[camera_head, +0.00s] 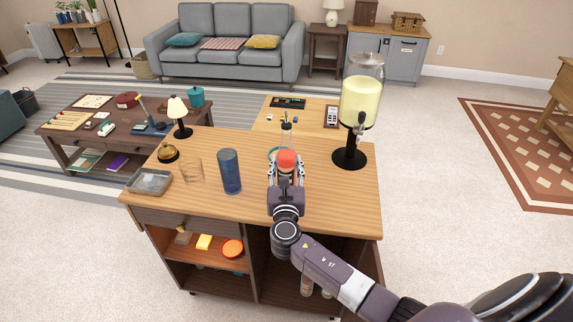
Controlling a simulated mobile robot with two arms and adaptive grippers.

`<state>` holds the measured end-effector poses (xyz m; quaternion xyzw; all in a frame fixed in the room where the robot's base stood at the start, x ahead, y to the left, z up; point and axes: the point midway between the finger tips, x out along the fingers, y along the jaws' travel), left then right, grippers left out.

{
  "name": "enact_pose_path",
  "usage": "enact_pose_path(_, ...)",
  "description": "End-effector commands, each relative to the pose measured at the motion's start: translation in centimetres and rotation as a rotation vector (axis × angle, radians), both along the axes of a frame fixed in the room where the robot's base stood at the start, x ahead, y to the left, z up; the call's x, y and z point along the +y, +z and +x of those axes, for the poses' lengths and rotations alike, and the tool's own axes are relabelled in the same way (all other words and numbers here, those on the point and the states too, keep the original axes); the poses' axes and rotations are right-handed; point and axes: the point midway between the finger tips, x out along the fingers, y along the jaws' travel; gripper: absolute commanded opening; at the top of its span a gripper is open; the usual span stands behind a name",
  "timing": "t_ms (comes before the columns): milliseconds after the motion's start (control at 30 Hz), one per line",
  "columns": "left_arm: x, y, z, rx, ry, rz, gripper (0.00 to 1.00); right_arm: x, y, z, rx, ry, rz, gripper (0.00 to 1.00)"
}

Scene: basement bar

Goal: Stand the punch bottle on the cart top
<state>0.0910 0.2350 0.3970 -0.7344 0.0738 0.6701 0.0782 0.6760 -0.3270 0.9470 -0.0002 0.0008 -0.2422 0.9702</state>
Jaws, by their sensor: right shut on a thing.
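My right gripper (286,170) is over the cart top, its fingers on both sides of a rounded red-orange thing (287,159). This looks like the punch bottle, shut between the fingers; its lower part is hidden by the gripper. I cannot tell whether its base touches the wood. The cart top (330,200) is a light wood surface with shelves below. My left gripper is not in view.
A drink dispenser (361,100) stands at the right back of the cart. The right front is clear.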

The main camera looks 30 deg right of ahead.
Motion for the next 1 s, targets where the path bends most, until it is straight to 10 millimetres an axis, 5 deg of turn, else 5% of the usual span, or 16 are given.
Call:
enact_pose_path(100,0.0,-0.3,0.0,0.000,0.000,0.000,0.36,0.0,0.0,0.1,-0.006,0.000,-0.002,0.00)
enact_pose_path(133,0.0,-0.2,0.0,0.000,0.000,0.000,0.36,0.0,-0.2,0.0,0.000,0.000,0.001,0.45)
enact_pose_path(267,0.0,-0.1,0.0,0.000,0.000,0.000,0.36,0.0,-0.2,0.0,0.000,0.000,0.000,0.59)
enact_pose_path(667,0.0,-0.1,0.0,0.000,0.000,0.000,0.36,0.4,-0.1,-0.6,0.002,0.002,0.001,0.59)
enact_pose_path(1000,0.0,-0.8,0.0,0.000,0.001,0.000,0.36,3.6,-0.2,-6.6,0.002,0.002,0.003,0.59)
